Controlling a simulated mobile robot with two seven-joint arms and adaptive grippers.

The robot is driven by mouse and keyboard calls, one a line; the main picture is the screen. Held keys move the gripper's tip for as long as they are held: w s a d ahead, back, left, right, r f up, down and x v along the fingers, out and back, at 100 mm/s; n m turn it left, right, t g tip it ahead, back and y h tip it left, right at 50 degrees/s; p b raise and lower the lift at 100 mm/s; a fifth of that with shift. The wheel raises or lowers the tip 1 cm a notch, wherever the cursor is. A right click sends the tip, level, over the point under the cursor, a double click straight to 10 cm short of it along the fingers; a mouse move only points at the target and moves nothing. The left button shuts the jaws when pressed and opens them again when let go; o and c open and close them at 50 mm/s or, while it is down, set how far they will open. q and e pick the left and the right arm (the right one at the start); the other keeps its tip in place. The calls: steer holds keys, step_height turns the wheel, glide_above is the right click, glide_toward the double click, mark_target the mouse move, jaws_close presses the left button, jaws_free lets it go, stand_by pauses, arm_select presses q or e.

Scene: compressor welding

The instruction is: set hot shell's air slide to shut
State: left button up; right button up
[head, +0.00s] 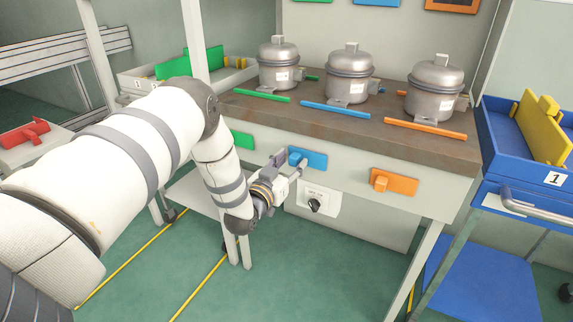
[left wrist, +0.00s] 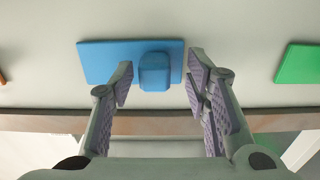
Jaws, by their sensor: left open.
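Three compressor shells stand on the bench: left (head: 278,66), middle (head: 349,75) and right (head: 435,88). Nothing shows which is hot. Below them on the bench front are a green slide (head: 242,141), a blue slide (head: 316,160) and an orange slide (head: 401,184). My left gripper (head: 291,162) is open at the blue slide. In the left wrist view its fingers (left wrist: 160,75) stand on either side of the blue knob (left wrist: 154,72), with gaps visible. In the head view the blue and orange knobs sit at their plates' left; my arm partly hides the green slide.
A dark rotary knob on a white plate (head: 318,201) sits just below the blue slide. Green, blue and orange bars lie along the bench top (head: 390,146). A blue cart (head: 500,165) stands at the right, and a white tray (head: 128,82) at the back left.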

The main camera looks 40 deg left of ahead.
arm_select(q)
steer(key=v, duration=1.1)
steer(key=shift+s, duration=0.35)
steer(key=shift+f, duration=0.1)
